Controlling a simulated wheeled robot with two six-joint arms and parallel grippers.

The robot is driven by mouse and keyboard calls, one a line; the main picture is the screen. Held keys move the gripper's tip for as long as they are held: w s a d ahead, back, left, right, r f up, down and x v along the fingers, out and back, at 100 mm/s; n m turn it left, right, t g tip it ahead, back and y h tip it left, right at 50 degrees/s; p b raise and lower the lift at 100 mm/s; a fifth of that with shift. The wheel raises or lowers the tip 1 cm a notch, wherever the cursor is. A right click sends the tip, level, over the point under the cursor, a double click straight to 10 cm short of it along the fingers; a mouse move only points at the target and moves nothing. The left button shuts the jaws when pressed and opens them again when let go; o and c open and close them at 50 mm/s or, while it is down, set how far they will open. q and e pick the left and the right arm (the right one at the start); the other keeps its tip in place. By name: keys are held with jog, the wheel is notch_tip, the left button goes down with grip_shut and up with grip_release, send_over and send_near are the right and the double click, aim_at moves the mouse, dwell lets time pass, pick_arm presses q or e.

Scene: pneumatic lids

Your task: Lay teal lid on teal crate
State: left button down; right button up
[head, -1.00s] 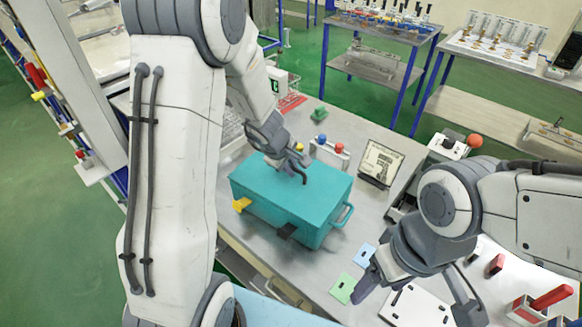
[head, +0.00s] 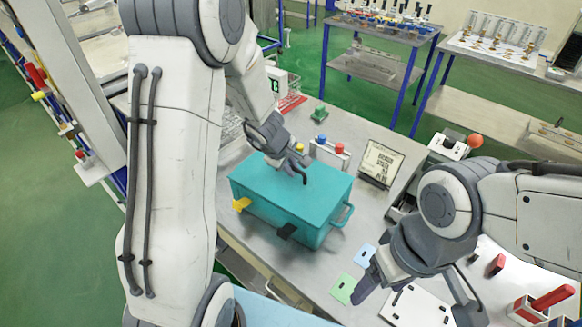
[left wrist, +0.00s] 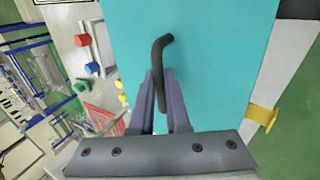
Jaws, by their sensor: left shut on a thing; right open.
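The teal crate (head: 262,212) stands on the metal table, with a yellow latch (head: 241,204) and a black latch (head: 286,231) on its front side. The teal lid (head: 318,184) lies over the crate's top; from here I see no clear gap between them. My left gripper (head: 298,170) is shut on the lid's black handle, at the lid's far part. In the left wrist view the fingers (left wrist: 162,100) close around the bent black handle (left wrist: 160,62) on the teal lid (left wrist: 215,50). My right gripper (head: 412,295) is open and empty, right of the crate.
A blue card (head: 365,254) and a green card (head: 343,288) lie right of the crate. A printed sign (head: 380,162) and a box with a red knob (head: 475,141) stand behind. A small rack with red and blue caps (head: 330,150) is close behind the crate.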

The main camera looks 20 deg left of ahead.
pick_arm(q)
jog(key=shift+f+b, duration=0.3)
jog(key=shift+b, duration=0.05)
dwell(0.3)
jog(key=c, duration=0.8)
grip_release()
jog(key=shift+p+v, duration=2.2)
jog(key=shift+v, duration=1.3)
jog(key=shift+p+v, duration=2.65)
jog(key=shift+v, duration=2.6)
